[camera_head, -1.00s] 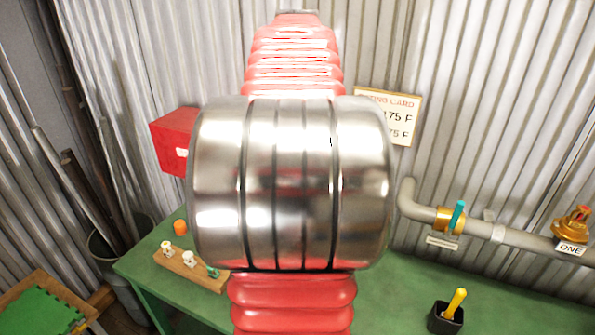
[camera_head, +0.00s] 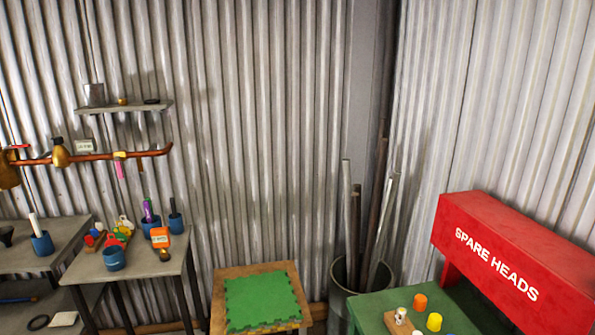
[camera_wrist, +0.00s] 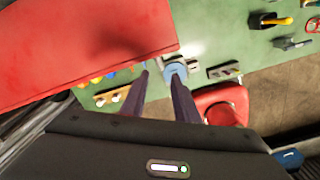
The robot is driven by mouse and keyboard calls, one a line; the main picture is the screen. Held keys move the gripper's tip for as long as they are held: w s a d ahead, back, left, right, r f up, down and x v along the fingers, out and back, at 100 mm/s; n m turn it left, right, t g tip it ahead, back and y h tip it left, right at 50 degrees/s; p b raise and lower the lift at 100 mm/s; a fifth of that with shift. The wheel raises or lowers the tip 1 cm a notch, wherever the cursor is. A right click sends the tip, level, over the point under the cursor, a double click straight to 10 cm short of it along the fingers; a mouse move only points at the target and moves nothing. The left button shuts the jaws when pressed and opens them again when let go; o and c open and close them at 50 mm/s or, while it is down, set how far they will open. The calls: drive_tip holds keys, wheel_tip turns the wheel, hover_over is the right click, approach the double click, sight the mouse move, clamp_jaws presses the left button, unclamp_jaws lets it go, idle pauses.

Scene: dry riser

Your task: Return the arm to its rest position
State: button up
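My gripper (camera_wrist: 160,82) shows in the wrist view. Its two dark fingers are apart, with nothing held between them. A light-blue and grey piece (camera_wrist: 175,70) appears just beyond the fingertips; whether it touches them is hard to tell. The fingers are over the green table (camera_wrist: 210,50), beside a large red box (camera_wrist: 80,45). No part of my arm shows in the head view now, so its full pose is hidden.
In the head view, a red box marked SPARE HEADS (camera_head: 500,255) stands at the right on a green table (camera_head: 455,310). A bin of pipes (camera_head: 343,300) stands in the corner. A green mat (camera_head: 262,300) and a cluttered grey table (camera_head: 135,260) lie to the left.

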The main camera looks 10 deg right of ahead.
drive_tip(key=w+a+f+m+t+h, duration=0.1)
drive_tip(key=w+a+m, duration=0.1)
drive_tip(key=w+a, duration=0.35)
drive_tip(key=w+a+f+m+t, duration=0.1)
drive_tip(key=w+a+m, duration=0.1)
drive_tip(key=a, duration=0.7)
drive_tip(key=w+a+f+m+h, duration=0.1)
drive_tip(key=w+a+f+m, duration=0.15)
drive_tip(key=a, duration=0.45)
drive_tip(key=s+a+f+m+t+y, duration=0.1)
drive_tip(key=a+f+m, duration=0.2)
drive_tip(key=a, duration=0.7)
drive_tip(key=s+a+f+m+t+y, duration=0.1)
drive_tip(key=a+f+m+t, duration=0.1)
drive_tip(key=a, duration=0.8)
wheel_tip(320, 180, down, 3)
drive_tip(key=shift+s+r+m+t, duration=0.2)
drive_tip(key=shift+m+t, duration=0.1)
drive_tip(key=shift+m, duration=0.35)
drive_tip(key=shift+s, duration=0.1)
